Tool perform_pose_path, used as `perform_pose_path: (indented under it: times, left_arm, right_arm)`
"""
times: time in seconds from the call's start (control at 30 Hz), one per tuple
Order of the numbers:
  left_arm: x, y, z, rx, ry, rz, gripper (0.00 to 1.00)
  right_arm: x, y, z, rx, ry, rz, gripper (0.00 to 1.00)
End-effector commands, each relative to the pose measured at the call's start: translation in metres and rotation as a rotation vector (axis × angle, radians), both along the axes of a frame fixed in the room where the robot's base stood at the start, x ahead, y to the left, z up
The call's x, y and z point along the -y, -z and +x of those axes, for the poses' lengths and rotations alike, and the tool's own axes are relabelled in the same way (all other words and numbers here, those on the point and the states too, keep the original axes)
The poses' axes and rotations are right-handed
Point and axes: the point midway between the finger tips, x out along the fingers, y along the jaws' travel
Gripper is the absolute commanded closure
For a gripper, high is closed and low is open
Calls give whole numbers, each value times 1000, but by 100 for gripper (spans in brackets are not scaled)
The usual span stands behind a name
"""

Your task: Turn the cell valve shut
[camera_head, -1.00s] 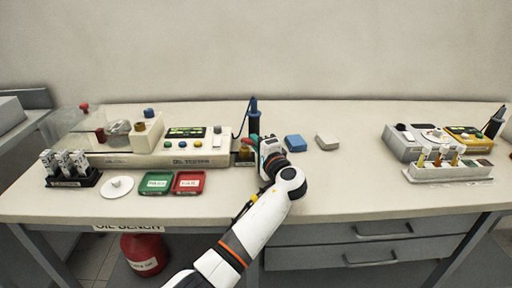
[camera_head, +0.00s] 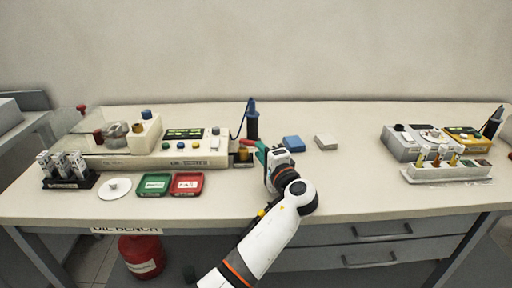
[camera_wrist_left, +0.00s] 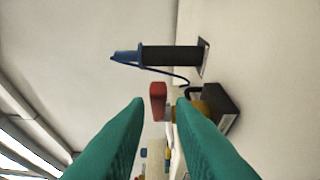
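The valve has a red handle (camera_wrist_left: 158,100) and a brass body (camera_wrist_left: 203,110) on a dark block (camera_wrist_left: 226,110). In the head view the red handle (camera_head: 247,143) and dark block (camera_head: 243,158) are at the right end of the white oil test unit (camera_head: 180,150). My left gripper (camera_head: 258,148) comes in from the right of the valve. In the wrist view its teal fingers (camera_wrist_left: 160,108) are apart, and the red handle shows in the gap, near the fingertips. I cannot tell whether either finger touches it. My right gripper is not in view.
A dark blue-topped probe (camera_head: 253,122) with a cable stands just behind the valve. A blue block (camera_head: 293,143) and a pale block (camera_head: 326,141) lie to the right. Green (camera_head: 154,185) and red (camera_head: 188,184) trays lie front left.

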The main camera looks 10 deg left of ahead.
Motion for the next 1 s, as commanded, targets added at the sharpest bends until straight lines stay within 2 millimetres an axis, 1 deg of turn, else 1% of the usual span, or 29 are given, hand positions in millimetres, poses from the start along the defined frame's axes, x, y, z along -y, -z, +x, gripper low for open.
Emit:
perform_pose_path:
  times: [0.03, 0.2, 0.33, 0.5, 0.73, 0.77, 0.8, 0.83, 0.93, 0.97, 1.0]
  left_arm:
    - [9, 3, -9, -1, 4, -5, 78]
    - [30, 2, -36, -2, 2, -4, 78]
    - [41, 2, -49, -2, 1, -3, 78]
    - [47, 1, -57, -1, 0, 0, 78]
    - [47, 0, -58, -1, 0, 0, 78]
    - [47, 0, -58, -1, 0, 0, 77]
    - [47, 0, -57, -1, 0, 0, 70]
    - [45, 0, -57, 0, 2, 1, 65]
    - [32, -3, -53, 12, 31, 12, 65]
    - [26, -5, -51, 20, 48, 18, 65]
    - [15, -7, -49, 32, 77, 27, 65]
  right_arm:
    - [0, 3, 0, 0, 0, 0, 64]
    - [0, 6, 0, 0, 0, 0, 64]
    - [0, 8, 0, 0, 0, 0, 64]
    - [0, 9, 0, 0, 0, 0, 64]
    - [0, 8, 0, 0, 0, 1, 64]
    - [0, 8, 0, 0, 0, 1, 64]
    - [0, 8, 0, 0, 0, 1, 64]
    - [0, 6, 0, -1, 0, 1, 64]
    - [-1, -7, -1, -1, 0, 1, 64]
    - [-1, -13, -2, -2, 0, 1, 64]
    - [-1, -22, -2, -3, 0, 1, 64]
